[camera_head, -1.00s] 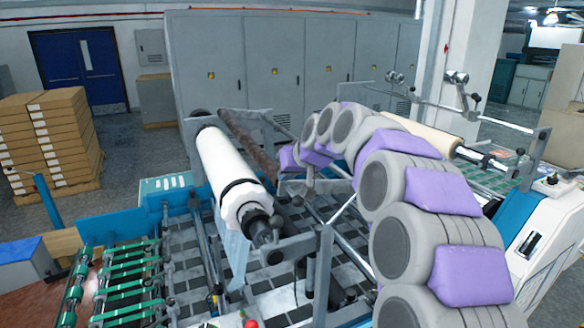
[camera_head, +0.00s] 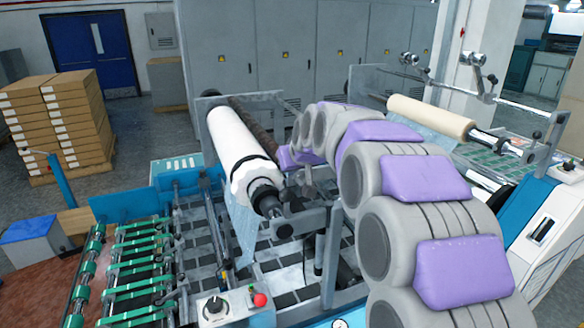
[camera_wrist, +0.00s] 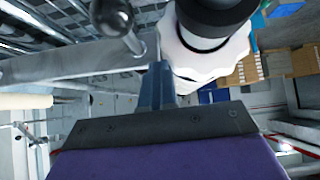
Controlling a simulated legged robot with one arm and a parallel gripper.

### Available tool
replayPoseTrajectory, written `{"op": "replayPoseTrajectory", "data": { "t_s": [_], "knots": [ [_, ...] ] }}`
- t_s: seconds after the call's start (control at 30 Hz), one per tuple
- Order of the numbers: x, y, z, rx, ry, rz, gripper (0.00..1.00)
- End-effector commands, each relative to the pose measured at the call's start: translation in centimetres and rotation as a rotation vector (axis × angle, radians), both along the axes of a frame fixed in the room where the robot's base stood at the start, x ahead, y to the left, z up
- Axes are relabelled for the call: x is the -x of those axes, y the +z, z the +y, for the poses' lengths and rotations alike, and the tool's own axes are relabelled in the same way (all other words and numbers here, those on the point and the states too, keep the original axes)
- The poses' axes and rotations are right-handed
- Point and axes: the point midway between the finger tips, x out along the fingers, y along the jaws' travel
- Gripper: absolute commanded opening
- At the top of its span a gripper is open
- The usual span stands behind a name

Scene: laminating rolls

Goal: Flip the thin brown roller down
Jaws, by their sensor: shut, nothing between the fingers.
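The thin brown roller (camera_head: 251,119) shows in the head view just behind and right of the thick white roll (camera_head: 239,143). It lies slanted along the white roll, and its near end is hidden by the white roll and my arm. My arm curves over from the right, and its purple end reaches down close to the roller's near part. My gripper (camera_wrist: 156,84) is shut and empty in the wrist view. The white roll's ragged end (camera_wrist: 190,65) and dark core (camera_wrist: 212,20) are close beside it. Contact with the brown roller cannot be told.
A metal bar (camera_wrist: 75,66) and a dark round knob (camera_wrist: 112,17) are close to the gripper in the wrist view. A cream roll (camera_head: 431,116) sits on a frame at the right. A control box with a red button (camera_head: 260,299) stands in front. Stacked boxes (camera_head: 60,125) stand at left.

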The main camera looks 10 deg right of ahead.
Motion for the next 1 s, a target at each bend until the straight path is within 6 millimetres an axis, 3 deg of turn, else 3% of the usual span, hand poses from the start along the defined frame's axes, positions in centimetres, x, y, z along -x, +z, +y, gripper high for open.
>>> {"op": "replayPoseTrajectory", "data": {
  "t_s": [0.07,0.27,0.6,0.77,1.0],
  "knots": [
    [0.2,0.4,0.1,0.0,0.001,0.009,0.0],
    [1.0,4.4,0.1,-0.001,0.0,-0.011,0.0],
    [6.4,9.8,-1.3,-0.002,-0.002,-0.023,0.0],
    [7.6,11.0,-1.6,-0.002,-0.002,-0.019,0.0],
    [7.9,11.2,-1.7,-0.001,-0.002,-0.018,0.0]
  ]
}}
